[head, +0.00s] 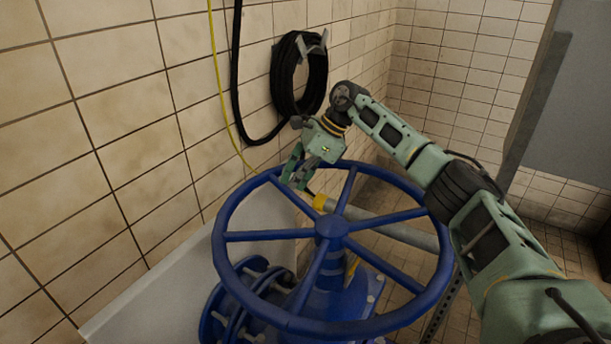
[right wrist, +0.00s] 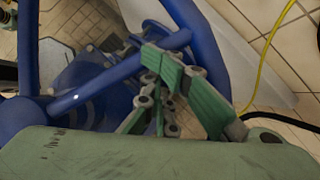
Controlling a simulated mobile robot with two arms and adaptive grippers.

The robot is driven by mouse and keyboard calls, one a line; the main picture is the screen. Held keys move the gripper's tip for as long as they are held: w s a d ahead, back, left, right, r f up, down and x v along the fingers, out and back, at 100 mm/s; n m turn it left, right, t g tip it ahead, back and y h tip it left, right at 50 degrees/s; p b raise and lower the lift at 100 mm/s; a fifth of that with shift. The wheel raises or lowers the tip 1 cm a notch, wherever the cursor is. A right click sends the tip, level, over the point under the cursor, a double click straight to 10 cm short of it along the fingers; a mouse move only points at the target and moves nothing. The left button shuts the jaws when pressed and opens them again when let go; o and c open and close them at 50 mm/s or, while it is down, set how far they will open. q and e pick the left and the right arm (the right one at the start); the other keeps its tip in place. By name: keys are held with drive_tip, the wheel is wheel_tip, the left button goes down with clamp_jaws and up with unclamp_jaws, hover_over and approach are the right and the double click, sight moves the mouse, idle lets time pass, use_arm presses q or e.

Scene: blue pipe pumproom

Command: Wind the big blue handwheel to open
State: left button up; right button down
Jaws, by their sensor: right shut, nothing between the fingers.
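The big blue handwheel (head: 332,228) lies roughly level on top of a blue valve body (head: 235,310), with several spokes meeting at a hub. My right gripper (head: 294,180) is at the wheel's far-left rim, near where a spoke joins it. In the right wrist view my right gripper (right wrist: 165,75) is shut, with its green fingers over a spoke of the handwheel (right wrist: 105,80) close to the rim. Nothing is held between the fingers. I cannot tell whether the fingers touch the wheel. My left gripper is not in view.
A tiled wall (head: 120,150) stands close on the left, with a coiled black hose (head: 285,85) and a yellow cable (head: 222,90) on it. A grey pipe (head: 400,232) runs behind the wheel. A grey panel (head: 575,95) stands at the right.

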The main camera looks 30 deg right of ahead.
drive_tip(key=shift+a+r+n+g, duration=0.15)
drive_tip(key=shift+a+n+g, duration=0.25)
drive_tip(key=shift+a+n, duration=0.5)
drive_tip(key=shift+a+r, duration=0.1)
drive_tip(key=shift+a, duration=0.05)
